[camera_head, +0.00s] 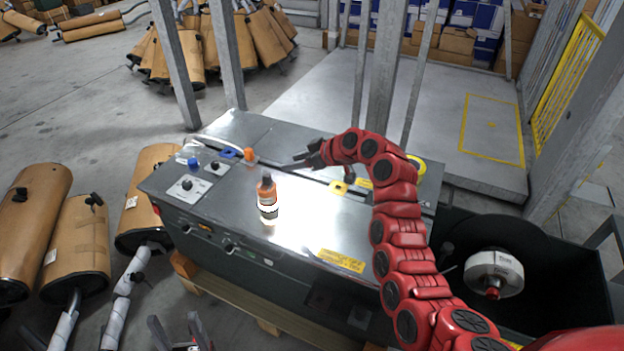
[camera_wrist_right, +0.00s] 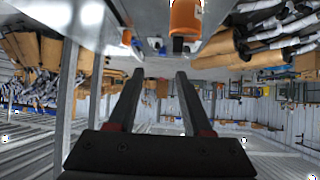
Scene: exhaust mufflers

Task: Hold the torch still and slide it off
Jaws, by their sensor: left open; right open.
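My right gripper (camera_head: 304,160) is open and empty above the back part of the grey machine top (camera_head: 320,232). It also shows in the right wrist view (camera_wrist_right: 160,75), its two dark fingers apart with nothing between them. An orange bottle (camera_head: 266,192) with a dark cap and a white label stands upright on the machine top, apart from the right gripper; in the wrist view it appears upside down (camera_wrist_right: 186,18). My left gripper (camera_head: 178,332) shows at the bottom edge, open and empty, in front of the machine. I cannot make out a torch for certain.
A blue knob (camera_head: 193,162), a black knob (camera_head: 187,184) and a small orange piece (camera_head: 249,155) sit on the machine's left end. A white spool (camera_head: 494,273) is in a dark bin at right. Brown mufflers (camera_head: 78,245) lie at left.

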